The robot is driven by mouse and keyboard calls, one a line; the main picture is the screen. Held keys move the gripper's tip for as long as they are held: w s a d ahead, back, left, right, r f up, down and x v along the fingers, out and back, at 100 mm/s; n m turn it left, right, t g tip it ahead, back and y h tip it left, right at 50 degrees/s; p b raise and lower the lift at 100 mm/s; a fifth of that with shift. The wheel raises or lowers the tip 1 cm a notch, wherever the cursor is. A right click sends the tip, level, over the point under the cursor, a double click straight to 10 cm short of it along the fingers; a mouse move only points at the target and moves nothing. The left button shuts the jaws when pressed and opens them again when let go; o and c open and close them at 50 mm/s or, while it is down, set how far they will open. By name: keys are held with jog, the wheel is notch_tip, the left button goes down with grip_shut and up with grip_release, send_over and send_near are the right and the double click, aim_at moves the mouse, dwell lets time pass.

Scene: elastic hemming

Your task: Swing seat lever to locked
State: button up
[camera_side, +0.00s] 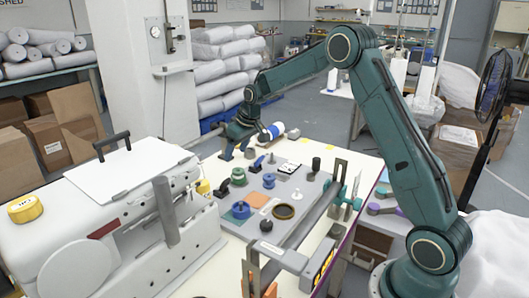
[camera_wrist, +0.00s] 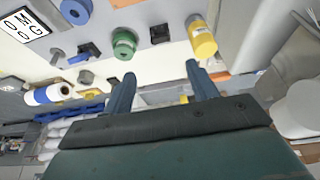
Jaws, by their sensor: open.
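Two small levers on the grey fixture board (camera_side: 305,187) could be the seat lever; I cannot tell which. One is a blue lever on a black base (camera_side: 257,163), also in the wrist view (camera_wrist: 84,53). The other is a small dark lever (camera_side: 222,188), also in the wrist view (camera_wrist: 160,33). A green spool-like knob (camera_side: 238,176) sits between them and shows in the wrist view (camera_wrist: 125,44). My gripper (camera_side: 238,154) is open and empty above the board's far edge, apart from both levers. Its two fingers (camera_wrist: 160,80) show in the wrist view. Whether either lever is locked is unclear.
A yellow cylinder (camera_side: 203,187) stands beside the white sewing machine (camera_side: 130,215) at left. A blue-banded roll (camera_side: 271,132) lies behind my gripper. Blue knobs (camera_side: 241,210), a dark ring (camera_side: 284,211) and a printed card (camera_side: 289,168) occupy the board. A long bar crosses its right side.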

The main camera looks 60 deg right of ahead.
aim_at(227, 179)
jog(key=x, duration=1.3)
jog(key=shift+f, duration=0.35)
jog(key=shift+w, duration=0.1)
grip_shut()
